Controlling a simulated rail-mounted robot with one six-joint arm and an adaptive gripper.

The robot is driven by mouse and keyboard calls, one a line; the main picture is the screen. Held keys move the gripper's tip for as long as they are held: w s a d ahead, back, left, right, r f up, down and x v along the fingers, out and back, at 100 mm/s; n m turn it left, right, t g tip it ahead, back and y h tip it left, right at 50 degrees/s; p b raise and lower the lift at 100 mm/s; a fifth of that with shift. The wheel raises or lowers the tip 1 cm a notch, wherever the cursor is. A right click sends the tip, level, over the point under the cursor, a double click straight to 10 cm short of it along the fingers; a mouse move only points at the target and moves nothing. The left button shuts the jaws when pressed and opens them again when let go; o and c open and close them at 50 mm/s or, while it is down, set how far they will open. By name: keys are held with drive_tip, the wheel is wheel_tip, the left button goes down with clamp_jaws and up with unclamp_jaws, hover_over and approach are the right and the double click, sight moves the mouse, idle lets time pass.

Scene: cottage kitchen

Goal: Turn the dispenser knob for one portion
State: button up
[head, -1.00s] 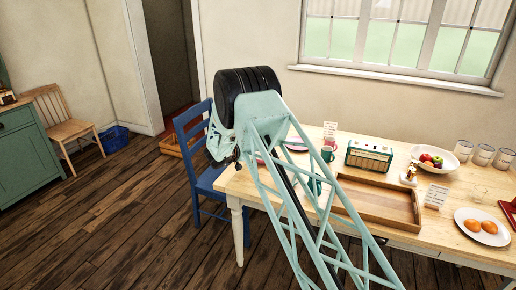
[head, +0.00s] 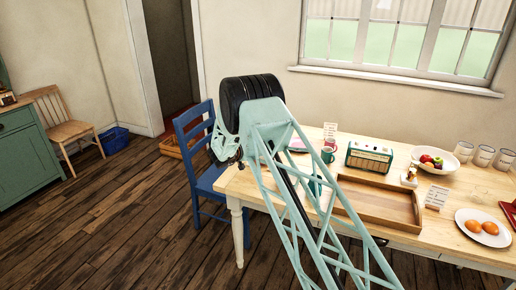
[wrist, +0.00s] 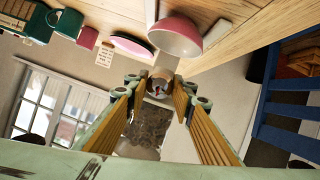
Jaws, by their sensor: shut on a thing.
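In the wrist view, the dispenser knob (wrist: 159,88) is a small pale round piece at the picture's middle. My gripper (wrist: 158,84) has its two fingers, with wood-coloured inner faces, closed in on either side of it. The dispenser's clear hopper (wrist: 148,130) with brown contents shows between the fingers. A pink bowl (wrist: 178,34) stands on the table next to the dispenser. In the head view, my arm hides the dispenser, the knob and the bowl, and the fingertips cannot be made out.
The wooden table (head: 455,228) bears a tray (head: 375,205), a green radio (head: 369,157), mugs, a fruit bowl (head: 434,160) and a plate of oranges (head: 482,228). A blue chair (head: 193,128) stands close at the table's left end.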

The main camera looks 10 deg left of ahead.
drive_tip(key=shift+r+m+t+y+b, duration=0.1)
drive_tip(key=shift+m+t+y+b, duration=0.3)
drive_tip(key=shift+m+y+b, duration=1.1)
drive_tip(key=shift+c, duration=0.2)
drive_tip(key=shift+h+b, duration=0.4)
drive_tip(key=shift+b, duration=0.2)
drive_tip(key=o, duration=0.9)
drive_tip(key=shift+s, duration=0.1)
drive_tip(key=shift+v, duration=5.9)
